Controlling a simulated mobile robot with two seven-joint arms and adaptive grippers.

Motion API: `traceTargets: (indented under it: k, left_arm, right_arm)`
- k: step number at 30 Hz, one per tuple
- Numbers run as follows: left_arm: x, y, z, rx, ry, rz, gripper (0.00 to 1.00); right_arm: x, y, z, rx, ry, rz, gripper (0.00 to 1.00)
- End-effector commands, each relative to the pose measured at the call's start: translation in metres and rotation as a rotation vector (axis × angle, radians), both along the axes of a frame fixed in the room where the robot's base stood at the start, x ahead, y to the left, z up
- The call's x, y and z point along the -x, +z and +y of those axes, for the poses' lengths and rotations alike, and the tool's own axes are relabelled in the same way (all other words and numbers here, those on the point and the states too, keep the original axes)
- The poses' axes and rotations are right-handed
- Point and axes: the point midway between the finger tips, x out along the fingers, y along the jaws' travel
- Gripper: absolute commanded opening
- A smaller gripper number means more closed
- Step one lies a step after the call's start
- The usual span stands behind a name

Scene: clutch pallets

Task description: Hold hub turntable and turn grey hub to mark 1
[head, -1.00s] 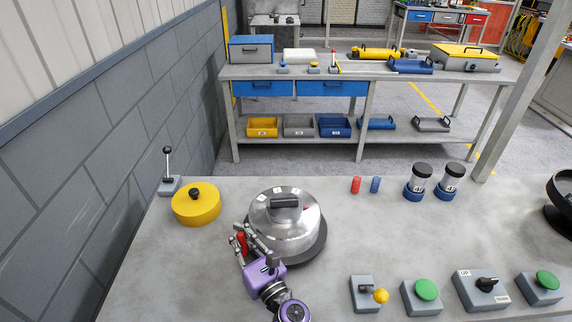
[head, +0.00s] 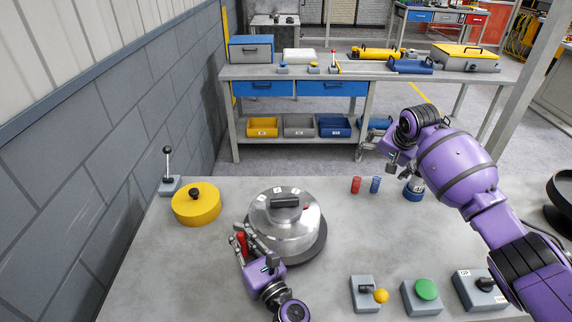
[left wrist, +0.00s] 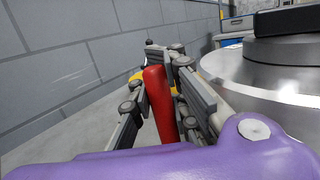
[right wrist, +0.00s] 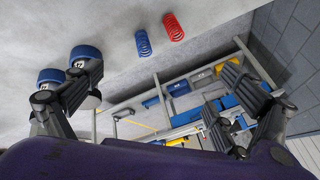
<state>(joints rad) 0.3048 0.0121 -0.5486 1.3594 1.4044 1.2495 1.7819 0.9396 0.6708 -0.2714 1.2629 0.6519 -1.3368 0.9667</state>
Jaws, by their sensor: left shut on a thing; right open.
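The grey hub (head: 285,222) is a shiny domed body with a black grip block (head: 285,202) on top and a small red mark to its right. It sits on the dark round turntable (head: 318,250); small white labels show at its back left. My left gripper (head: 248,240) is shut on a red handle at the hub's left side; the red handle (left wrist: 160,105) stands between the fingers in the left wrist view. My right gripper (head: 378,158) is open and empty, raised beyond the bench's back edge, right of the hub and apart from it.
A yellow round block (head: 196,206) and a lever (head: 168,172) stand left. Red (head: 356,185) and blue (head: 375,184) springs stand behind right, near blue-based cylinders (head: 413,190) partly hidden by my right arm. Control boxes (head: 365,292) line the front right.

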Motion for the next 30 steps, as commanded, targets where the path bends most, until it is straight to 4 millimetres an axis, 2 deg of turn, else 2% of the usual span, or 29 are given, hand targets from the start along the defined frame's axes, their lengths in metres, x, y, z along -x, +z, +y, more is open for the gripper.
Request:
traceTargets:
  k: [1, 3, 5, 9, 12, 15, 19, 23, 26, 30]
  left_arm:
    - [0.003, -0.008, 0.004, 0.002, 0.008, 0.015, 0.00]
    - [0.003, -0.008, 0.004, 0.002, 0.008, 0.015, 0.00]
    - [0.003, -0.008, 0.004, 0.002, 0.008, 0.015, 0.00]
    - [0.003, -0.009, 0.004, 0.002, 0.008, 0.015, 0.00]
    - [0.003, -0.009, 0.004, 0.001, 0.008, 0.015, 0.00]
    - [0.003, -0.009, 0.004, 0.001, 0.008, 0.015, 0.00]
    - [0.003, -0.009, 0.005, 0.001, 0.009, 0.016, 0.00]
    - [0.003, -0.009, 0.005, 0.001, 0.009, 0.016, 0.00]
    - [0.003, -0.009, 0.005, 0.001, 0.009, 0.016, 0.00]
    - [0.004, -0.009, 0.005, 0.001, 0.009, 0.016, 0.00]
  right_arm:
    - [-0.001, 0.006, 0.031, -0.007, 0.053, 0.024, 0.96]
    - [0.002, 0.015, 0.072, -0.016, 0.127, 0.066, 0.96]
    - [0.008, 0.022, 0.107, -0.015, 0.193, 0.105, 0.96]
    - [0.033, 0.042, 0.184, 0.008, 0.356, 0.212, 0.96]
    - [0.057, 0.057, 0.228, 0.050, 0.466, 0.294, 0.96]
    - [0.082, 0.069, 0.259, 0.103, 0.559, 0.376, 0.96]
    - [0.106, 0.080, 0.280, 0.161, 0.633, 0.454, 0.96]
    - [0.118, 0.082, 0.286, 0.190, 0.662, 0.493, 0.96]
    - [0.120, 0.076, 0.287, 0.196, 0.667, 0.502, 0.96]
    - [0.121, 0.056, 0.286, 0.195, 0.667, 0.503, 0.96]
